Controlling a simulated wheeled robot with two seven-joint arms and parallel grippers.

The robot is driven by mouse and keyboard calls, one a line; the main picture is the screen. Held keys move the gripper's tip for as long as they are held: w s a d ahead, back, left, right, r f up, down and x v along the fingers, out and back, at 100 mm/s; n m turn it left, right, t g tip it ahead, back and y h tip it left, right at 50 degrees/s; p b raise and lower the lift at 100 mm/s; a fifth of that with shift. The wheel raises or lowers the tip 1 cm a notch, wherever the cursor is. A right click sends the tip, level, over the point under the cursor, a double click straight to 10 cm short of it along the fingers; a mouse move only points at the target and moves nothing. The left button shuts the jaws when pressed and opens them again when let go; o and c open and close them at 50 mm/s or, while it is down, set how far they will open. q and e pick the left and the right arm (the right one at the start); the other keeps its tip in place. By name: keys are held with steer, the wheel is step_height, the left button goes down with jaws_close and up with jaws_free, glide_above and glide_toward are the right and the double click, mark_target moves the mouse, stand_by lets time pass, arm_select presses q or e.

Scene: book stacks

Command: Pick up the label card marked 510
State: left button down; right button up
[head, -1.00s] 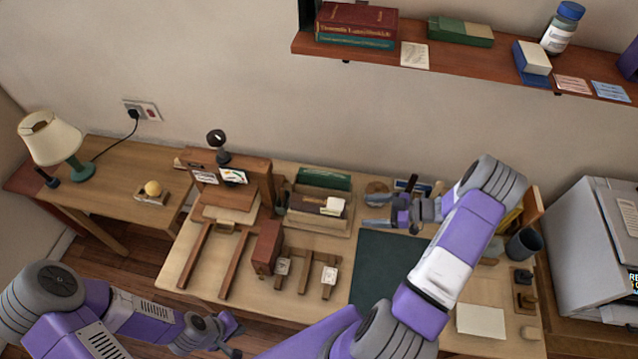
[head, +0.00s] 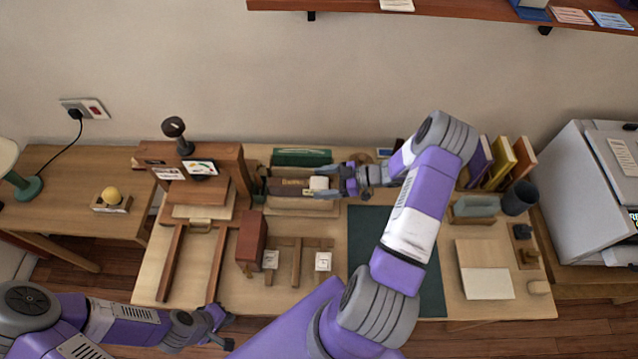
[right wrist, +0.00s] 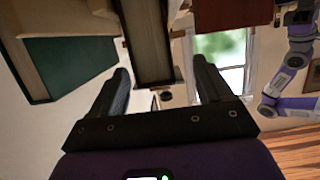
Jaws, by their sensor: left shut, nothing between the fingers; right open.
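Several small cards are in the head view, but no 510 can be read on any. One white card (head: 318,183) is at the right end of the brown book in the holder. My right gripper (head: 343,182) is open at the right end of the book holder, close to the white card there. In the right wrist view its open fingers (right wrist: 162,82) point at a book's end; no card shows clearly. My left gripper (head: 222,323) is shut and empty, low at the front left.
The book holder (head: 300,210) holds a green book (head: 302,157) and a brown book (head: 290,187). A wooden press (head: 205,165) stands to its left. A dark green mat (head: 370,225) is bare beside it. Upright books (head: 500,162) and a grey cup (head: 519,197) stand at the right.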

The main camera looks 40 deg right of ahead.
steer(key=shift+w+a+f, duration=0.2)
steer(key=shift+w+a, duration=0.2)
steer(key=shift+a, duration=0.1)
steer(key=c, duration=1.1)
